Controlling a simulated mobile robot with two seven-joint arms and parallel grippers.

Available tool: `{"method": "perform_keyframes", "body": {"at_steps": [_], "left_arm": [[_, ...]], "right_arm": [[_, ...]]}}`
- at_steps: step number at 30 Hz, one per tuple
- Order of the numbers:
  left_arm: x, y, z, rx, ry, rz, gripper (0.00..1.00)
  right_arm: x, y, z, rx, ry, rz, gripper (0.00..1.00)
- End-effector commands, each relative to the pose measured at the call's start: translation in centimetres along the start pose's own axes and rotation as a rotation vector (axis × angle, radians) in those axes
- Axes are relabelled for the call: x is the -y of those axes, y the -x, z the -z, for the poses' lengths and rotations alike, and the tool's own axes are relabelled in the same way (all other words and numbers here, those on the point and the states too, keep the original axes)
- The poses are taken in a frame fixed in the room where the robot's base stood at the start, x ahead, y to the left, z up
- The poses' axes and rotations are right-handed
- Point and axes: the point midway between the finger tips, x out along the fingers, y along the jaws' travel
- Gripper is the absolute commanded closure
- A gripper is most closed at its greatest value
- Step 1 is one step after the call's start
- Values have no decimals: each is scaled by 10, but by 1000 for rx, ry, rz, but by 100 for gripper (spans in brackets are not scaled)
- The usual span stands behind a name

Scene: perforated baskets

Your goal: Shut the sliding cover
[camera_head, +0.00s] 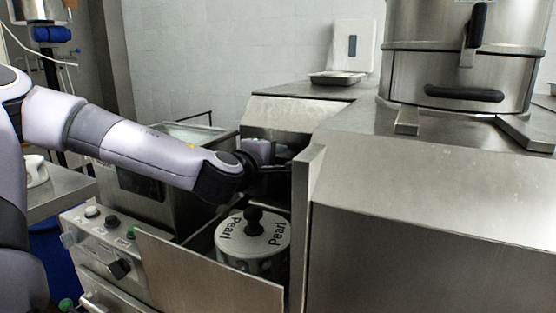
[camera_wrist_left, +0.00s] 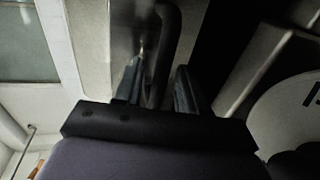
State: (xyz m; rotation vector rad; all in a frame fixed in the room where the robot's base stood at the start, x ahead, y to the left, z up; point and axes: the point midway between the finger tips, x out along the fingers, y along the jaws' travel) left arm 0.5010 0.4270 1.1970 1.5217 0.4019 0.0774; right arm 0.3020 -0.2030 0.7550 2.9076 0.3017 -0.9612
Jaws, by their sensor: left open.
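The steel panel I take for the sliding cover (camera_head: 292,114) slopes down at the back of an open compartment, behind my left gripper (camera_head: 277,176). In the left wrist view, a dark bar handle (camera_wrist_left: 168,40) stands on a steel surface (camera_wrist_left: 125,30). My left gripper (camera_wrist_left: 158,88) is open there, with one finger on each side of the handle's lower part. I cannot tell whether either finger touches it. In the head view my own gripper and dark shadow hide the handle. My right gripper is not in view.
A lidded pot marked "Pearl" (camera_head: 252,240) stands in the open compartment below my gripper. A steel front panel (camera_head: 205,275) edges it. A tall steel housing (camera_head: 420,230) closes off the right. A steel basin (camera_head: 185,140) lies behind my forearm; a control panel (camera_head: 105,240) is at front left.

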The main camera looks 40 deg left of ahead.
Motion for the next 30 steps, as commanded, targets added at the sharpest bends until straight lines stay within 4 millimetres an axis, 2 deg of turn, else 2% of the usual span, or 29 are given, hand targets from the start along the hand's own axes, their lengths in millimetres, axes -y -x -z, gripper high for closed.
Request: {"method": "perform_keyframes", "body": {"at_steps": [6,15,17,18,19,30], "left_arm": [[0,-8,0,1,0,0,60],[0,-9,0,1,0,0,60],[0,-9,0,0,0,0,79],[0,-9,0,0,0,0,92],[0,-9,0,0,0,0,100],[0,-12,0,0,-1,0,100]], "right_arm": [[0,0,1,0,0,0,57],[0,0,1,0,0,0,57],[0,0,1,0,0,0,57],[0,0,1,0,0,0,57],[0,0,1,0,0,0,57],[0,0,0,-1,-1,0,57]]}}
